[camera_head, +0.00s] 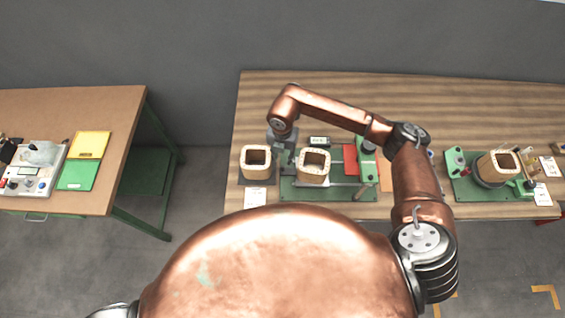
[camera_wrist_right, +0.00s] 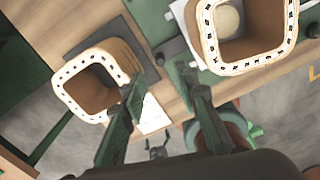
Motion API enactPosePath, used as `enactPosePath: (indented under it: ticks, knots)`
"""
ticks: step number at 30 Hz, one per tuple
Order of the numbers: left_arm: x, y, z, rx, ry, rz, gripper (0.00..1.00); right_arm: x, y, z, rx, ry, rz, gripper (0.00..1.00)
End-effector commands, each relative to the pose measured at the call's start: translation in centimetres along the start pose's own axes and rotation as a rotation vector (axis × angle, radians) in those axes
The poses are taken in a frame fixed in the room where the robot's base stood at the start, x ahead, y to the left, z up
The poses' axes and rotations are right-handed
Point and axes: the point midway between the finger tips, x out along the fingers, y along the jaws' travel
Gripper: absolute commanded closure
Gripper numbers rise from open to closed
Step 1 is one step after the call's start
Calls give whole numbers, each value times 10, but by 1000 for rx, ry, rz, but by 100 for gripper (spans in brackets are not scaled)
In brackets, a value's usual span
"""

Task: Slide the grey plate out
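My right gripper (camera_head: 283,156) hangs between two square tan coils in the head view. In the right wrist view its two green-grey fingers (camera_wrist_right: 160,82) stand apart, with nothing visibly held between them. A dark grey plate (camera_head: 243,179) lies under the left coil (camera_head: 256,163); most of it is covered by the coil. In the right wrist view a dark plate edge (camera_wrist_right: 121,36) shows beside a coil (camera_wrist_right: 95,82). The other coil (camera_head: 313,165) sits on a green machine base (camera_head: 300,196). My left gripper is not in view.
A white card (camera_head: 255,197) lies in front of the left coil. A red part (camera_head: 350,160) and green posts stand on the machine's right. Another coil machine (camera_head: 490,190) is at far right. The table (camera_head: 290,88) is bare behind. A separate side table (camera_head: 110,102) stands left.

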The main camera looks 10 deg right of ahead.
Motion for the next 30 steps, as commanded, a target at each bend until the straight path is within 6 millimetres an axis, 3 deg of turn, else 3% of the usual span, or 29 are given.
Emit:
enactPosePath:
  ticks: [7, 26, 30]
  knots:
    - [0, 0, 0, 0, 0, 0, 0, -30, 0, 0, 0, -1, 0, 71]
    - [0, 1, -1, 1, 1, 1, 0, -33, 0, 0, 0, 0, 0, 71]
    - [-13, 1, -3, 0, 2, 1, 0, -47, 0, 0, 0, -1, 1, 71]
